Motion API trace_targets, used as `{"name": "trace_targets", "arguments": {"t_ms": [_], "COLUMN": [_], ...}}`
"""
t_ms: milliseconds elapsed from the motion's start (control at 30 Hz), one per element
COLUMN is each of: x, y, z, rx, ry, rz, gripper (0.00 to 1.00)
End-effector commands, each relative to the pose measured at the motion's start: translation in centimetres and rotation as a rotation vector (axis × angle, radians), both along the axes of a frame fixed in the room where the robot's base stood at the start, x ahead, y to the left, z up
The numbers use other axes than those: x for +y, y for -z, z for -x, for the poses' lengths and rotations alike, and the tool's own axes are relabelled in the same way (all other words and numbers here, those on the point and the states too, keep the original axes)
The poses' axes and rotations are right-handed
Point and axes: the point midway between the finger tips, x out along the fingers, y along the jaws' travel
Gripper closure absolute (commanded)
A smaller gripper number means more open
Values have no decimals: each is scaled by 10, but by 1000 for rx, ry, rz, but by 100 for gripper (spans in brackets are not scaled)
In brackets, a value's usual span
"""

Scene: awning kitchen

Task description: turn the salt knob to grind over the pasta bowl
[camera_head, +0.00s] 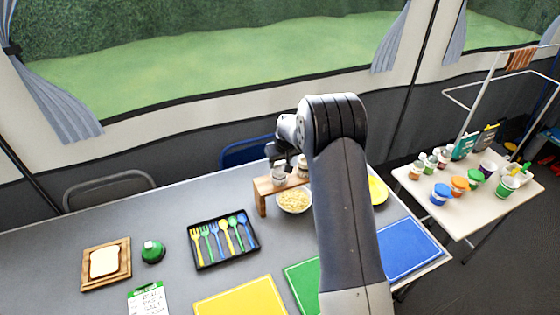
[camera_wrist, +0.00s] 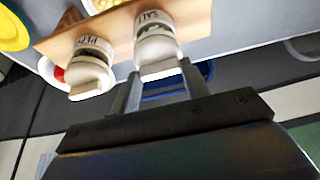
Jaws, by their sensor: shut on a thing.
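A salt grinder (camera_wrist: 154,30), with its label partly readable, is set in a wooden stand (camera_head: 262,196) in the wrist view. My gripper (camera_wrist: 158,70) has one finger on each side of the knob at the end of this grinder and is shut on the salt knob (camera_wrist: 157,66). In the head view my gripper (camera_head: 279,157) is above the stand, partly hidden by my arm. The pepper grinder (camera_wrist: 88,68) is beside the salt in the same stand. The pasta bowl (camera_head: 294,203) is white, holds pale pasta, and sits under the stand's edge.
A cutlery tray (camera_head: 197,252) lies left of the bowl. Yellow (camera_head: 240,300) and blue (camera_head: 408,250) mats lie nearer. A yellow plate (camera_head: 378,191) is right of my arm. A side table (camera_head: 462,222) with several jars stands at right.

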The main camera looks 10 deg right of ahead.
Motion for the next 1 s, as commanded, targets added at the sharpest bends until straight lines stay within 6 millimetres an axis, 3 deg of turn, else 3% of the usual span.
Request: {"name": "trace_targets", "arguments": {"t_ms": [367,1000], "x": [2,7], "y": [2,4], "z": [0,-2], "rx": [-1,-3], "ry": [134,719], "rz": [1,1], "gripper": [79,79]}}
